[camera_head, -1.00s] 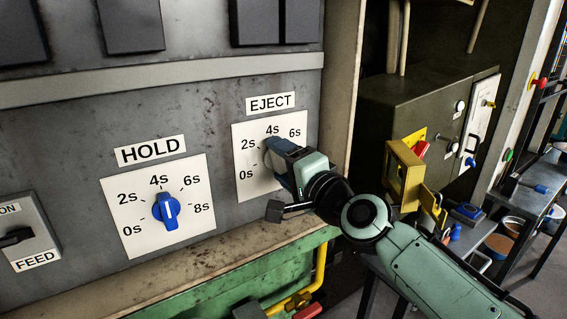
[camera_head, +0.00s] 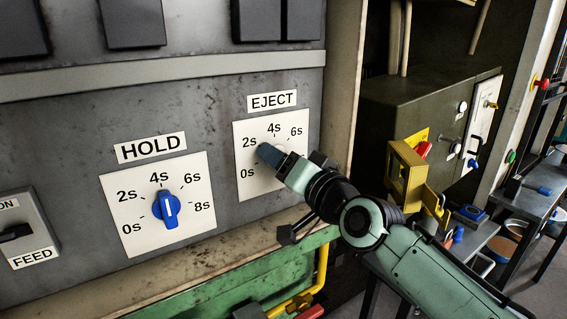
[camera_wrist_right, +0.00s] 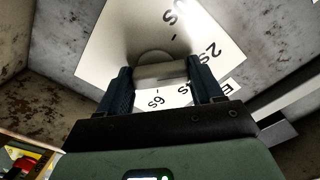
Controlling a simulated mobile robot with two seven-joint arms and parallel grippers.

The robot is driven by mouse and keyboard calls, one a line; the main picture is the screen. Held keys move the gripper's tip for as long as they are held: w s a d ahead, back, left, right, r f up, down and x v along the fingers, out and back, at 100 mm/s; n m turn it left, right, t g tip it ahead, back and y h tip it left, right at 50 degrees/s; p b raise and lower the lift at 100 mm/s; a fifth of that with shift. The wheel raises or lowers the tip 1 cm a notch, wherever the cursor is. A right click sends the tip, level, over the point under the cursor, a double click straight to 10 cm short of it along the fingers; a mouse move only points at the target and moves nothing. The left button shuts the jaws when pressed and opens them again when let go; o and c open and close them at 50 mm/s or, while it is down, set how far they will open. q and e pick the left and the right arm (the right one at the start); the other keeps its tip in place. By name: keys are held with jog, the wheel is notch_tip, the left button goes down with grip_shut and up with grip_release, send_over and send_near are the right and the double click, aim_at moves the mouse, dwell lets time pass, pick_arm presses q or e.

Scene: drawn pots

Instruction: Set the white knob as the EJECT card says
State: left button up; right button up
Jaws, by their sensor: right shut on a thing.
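The EJECT dial plate (camera_head: 243,133) is a white card marked 0s, 2s, 4s and 6s, under an EJECT label (camera_head: 272,101). My right gripper (camera_head: 272,157) is at the middle of this plate and mostly covers the knob in the head view. In the right wrist view, the pale white knob (camera_wrist_right: 160,71) sits between the two dark fingers of the right gripper (camera_wrist_right: 162,82), which is shut on it. The knob's pointer mark is hidden, so its setting cannot be read. My left gripper is not in view.
The HOLD dial plate (camera_head: 125,206) with a blue knob (camera_head: 167,209) is to the left. A FEED switch (camera_head: 27,230) is at far left. A beige frame post (camera_head: 345,90) stands close right of the EJECT plate, and a ledge (camera_head: 240,243) runs below.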

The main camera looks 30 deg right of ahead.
dwell(0.4)
jog(key=o, duration=1.1)
jog(key=shift+c, duration=0.2)
jog(key=s+d+b, duration=0.1)
jog(key=s+b, duration=0.2)
jog(key=s, duration=1)
jog(key=shift+s, duration=0.15)
